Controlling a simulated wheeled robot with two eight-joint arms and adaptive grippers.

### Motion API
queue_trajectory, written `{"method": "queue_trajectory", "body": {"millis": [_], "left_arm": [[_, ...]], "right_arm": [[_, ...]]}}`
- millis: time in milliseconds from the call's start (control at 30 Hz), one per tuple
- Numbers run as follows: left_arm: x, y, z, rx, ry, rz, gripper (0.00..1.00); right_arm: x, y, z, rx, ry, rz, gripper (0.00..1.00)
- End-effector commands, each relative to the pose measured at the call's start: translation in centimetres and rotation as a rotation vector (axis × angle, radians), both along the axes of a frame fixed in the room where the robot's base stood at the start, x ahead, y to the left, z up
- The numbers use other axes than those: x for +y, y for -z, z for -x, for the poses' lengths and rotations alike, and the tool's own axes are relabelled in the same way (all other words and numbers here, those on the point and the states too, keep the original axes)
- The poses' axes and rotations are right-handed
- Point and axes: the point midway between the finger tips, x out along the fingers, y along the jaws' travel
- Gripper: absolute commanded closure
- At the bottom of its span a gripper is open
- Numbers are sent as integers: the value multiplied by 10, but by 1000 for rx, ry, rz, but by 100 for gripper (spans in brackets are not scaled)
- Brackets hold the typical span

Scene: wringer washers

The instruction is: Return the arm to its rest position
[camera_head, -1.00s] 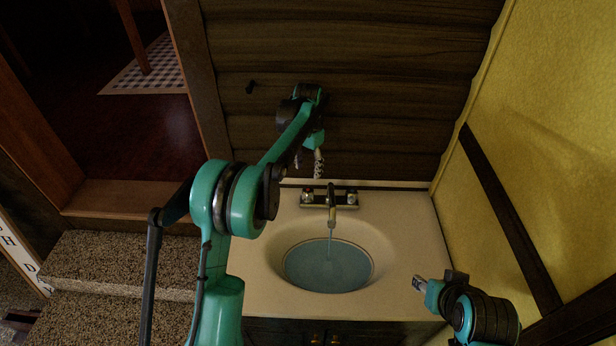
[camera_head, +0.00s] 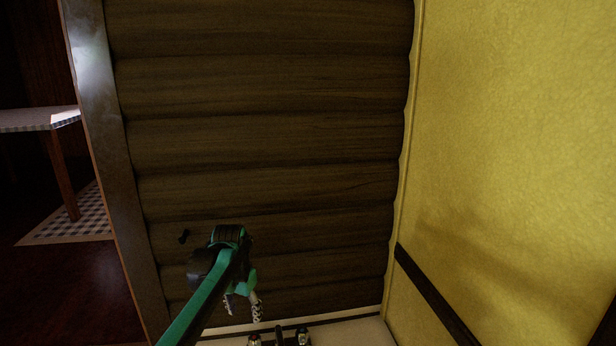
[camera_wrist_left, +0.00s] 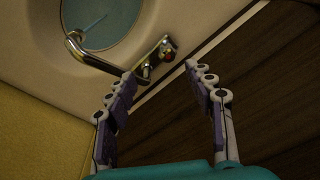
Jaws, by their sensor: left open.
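My left gripper (camera_head: 242,305) is raised in front of the dark log wall in the head view, above the back of the sink counter. In the left wrist view its two fingers (camera_wrist_left: 165,105) stand wide apart with nothing between them. Beyond them are the chrome faucet (camera_wrist_left: 85,58), which is running, and the sink basin (camera_wrist_left: 100,22) with water in it. In the head view only the top of the faucet (camera_head: 279,336) shows at the bottom edge. My right gripper is not in view.
The dark log wall (camera_head: 260,90) is close behind the left gripper. A yellow wall (camera_head: 510,140) with a dark rail stands at the right. The counter's back edge (camera_head: 345,318) shows below. A doorway at the left opens onto a table (camera_head: 40,119) and a checked rug (camera_head: 75,217).

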Motion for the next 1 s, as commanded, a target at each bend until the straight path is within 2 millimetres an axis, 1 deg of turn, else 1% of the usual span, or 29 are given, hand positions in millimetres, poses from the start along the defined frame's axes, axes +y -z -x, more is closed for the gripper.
{"method": "queue_trajectory", "body": {"millis": [33,167,200,267,400,567,600,700,833,900,1000], "left_arm": [[0,-9,17,-24,-18,3,46],[1,-27,56,-93,-69,13,46],[1,-30,69,-115,-85,17,46],[2,-34,88,-146,-107,23,46],[2,-37,133,-219,-161,42,46],[3,-28,184,-302,-220,66,46],[3,-24,196,-323,-235,74,46],[3,-12,224,-373,-270,92,46],[4,6,251,-427,-306,114,46],[4,13,261,-447,-321,123,46],[4,21,269,-466,-334,131,46]], "right_arm": [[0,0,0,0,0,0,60],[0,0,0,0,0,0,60],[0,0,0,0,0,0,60],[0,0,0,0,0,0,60],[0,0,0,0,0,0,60],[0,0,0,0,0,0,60],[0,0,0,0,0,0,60],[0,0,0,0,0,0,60],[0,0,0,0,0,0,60],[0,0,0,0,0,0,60],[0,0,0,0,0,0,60]]}}
